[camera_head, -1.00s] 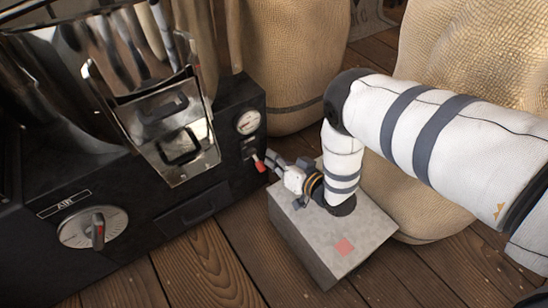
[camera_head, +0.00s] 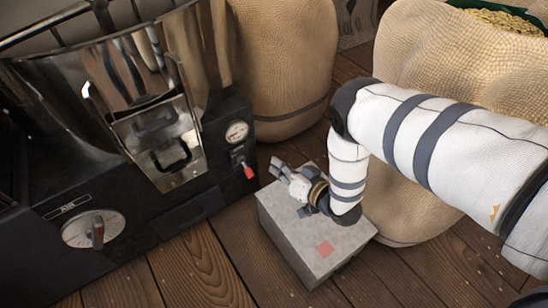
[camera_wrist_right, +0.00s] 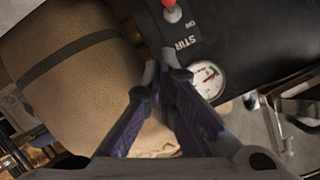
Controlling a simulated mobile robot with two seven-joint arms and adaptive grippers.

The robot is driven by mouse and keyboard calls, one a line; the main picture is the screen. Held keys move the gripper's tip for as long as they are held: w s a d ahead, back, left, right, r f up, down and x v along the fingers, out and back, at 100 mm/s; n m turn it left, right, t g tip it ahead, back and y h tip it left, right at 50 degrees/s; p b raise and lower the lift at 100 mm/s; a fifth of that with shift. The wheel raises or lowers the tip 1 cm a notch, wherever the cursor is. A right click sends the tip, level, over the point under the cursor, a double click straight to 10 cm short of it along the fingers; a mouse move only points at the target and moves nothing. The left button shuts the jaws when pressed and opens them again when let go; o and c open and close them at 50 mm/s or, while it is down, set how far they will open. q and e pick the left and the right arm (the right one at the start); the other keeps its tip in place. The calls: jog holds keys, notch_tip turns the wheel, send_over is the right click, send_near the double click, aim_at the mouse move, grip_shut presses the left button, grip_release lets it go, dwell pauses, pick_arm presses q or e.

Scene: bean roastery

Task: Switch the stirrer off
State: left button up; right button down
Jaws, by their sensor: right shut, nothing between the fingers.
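The stirrer switch is a red-tipped lever (camera_head: 248,171) on the black machine's front, below the gauge, pointing down. In the right wrist view its red tip (camera_wrist_right: 172,13) shows at the top edge, partly cut off, beside the lettering STIR and ON. The tip points away from the gauge and the ON lettering. My right gripper (camera_head: 278,170) is shut and empty, just right of the lever and apart from it, above the grey block. In the wrist view its closed fingertips (camera_wrist_right: 160,65) show below the switch. My left gripper is not in view.
The round gauge (camera_head: 237,132) sits above the switch. A grey block (camera_head: 290,238) with a red square stands below my right gripper. A burlap sack (camera_head: 280,75) stands behind. The AIR dial (camera_head: 93,230) is at lower left. Wooden floor (camera_head: 200,265) is clear in front.

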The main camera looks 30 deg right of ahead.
jog(key=s+f, duration=0.2)
jog(key=s, duration=0.4)
jog(key=shift+d, duration=0.3)
